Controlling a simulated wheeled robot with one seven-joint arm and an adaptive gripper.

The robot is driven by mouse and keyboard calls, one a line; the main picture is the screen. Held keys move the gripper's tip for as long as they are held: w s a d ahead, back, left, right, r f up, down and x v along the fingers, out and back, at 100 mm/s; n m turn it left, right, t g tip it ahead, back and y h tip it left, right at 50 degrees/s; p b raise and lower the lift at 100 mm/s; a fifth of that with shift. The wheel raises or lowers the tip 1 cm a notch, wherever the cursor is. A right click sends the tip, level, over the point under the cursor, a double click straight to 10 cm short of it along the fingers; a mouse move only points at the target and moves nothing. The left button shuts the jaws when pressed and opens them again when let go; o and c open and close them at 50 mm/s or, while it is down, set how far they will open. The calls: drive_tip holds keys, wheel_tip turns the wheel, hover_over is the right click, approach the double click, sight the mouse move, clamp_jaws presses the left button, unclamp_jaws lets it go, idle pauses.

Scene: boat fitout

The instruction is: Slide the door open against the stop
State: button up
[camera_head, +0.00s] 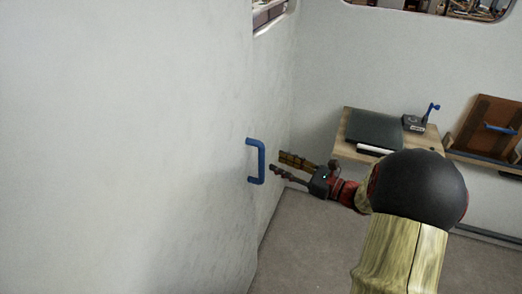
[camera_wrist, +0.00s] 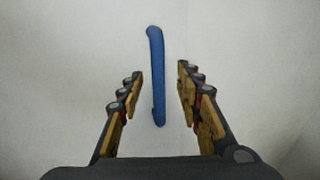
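The door (camera_head: 150,150) is a large pale panel filling the left of the head view. A blue bar handle (camera_head: 262,162) stands upright on it near its right edge. My gripper (camera_head: 277,165) is open just to the right of the handle in the head view, its fingers pointing at it. In the wrist view the handle (camera_wrist: 157,80) runs nearly upright between the two open fingers (camera_wrist: 160,82), with a gap on each side. Neither finger visibly touches it. The stop cannot be made out.
A wooden shelf (camera_head: 399,166) on the back wall carries a dark flat case (camera_head: 375,130) and a small device with a blue crank (camera_head: 420,119). A brown board with a blue handle (camera_head: 485,127) stands to its right. Grey floor (camera_head: 305,245) lies open below.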

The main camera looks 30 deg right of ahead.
sight(264, 158)
drive_tip(key=b+x, duration=0.2)
drive_tip(key=x, duration=0.4)
drive_tip(key=shift+w+a+f, duration=0.1)
drive_tip(key=shift+a+f, duration=0.05)
drive_tip(key=shift+a, duration=0.15)
drive_tip(key=shift+w+a, duration=0.3)
drive_tip(key=shift+w, duration=0.35)
drive_tip(key=shift+c, duration=1.3)
clamp_jaws()
